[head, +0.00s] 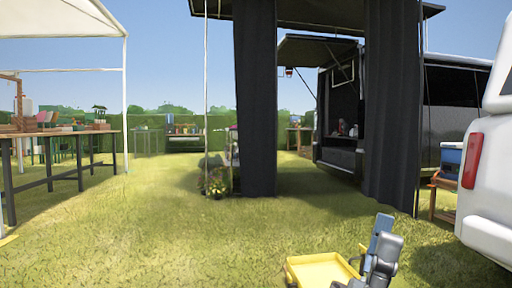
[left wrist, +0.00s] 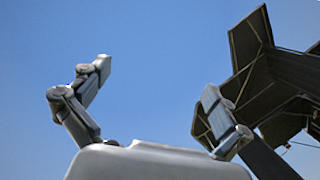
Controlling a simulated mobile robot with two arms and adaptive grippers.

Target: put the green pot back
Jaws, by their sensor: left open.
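No green pot can be made out for sure in either view. A potted flowering plant (head: 216,184) stands on the grass by the dark curtain in the head view; its pot is too dark and small to tell its colour. A small plant (head: 99,113) stands on the long table at the left.
A long table (head: 70,134) with several items stands under a white canopy at the left. Dark curtains (head: 256,100) hang before a black trailer (head: 345,115). A white vehicle (head: 489,190) and a blue cooler (head: 451,160) are at the right. Open grass (head: 150,220) lies ahead and left.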

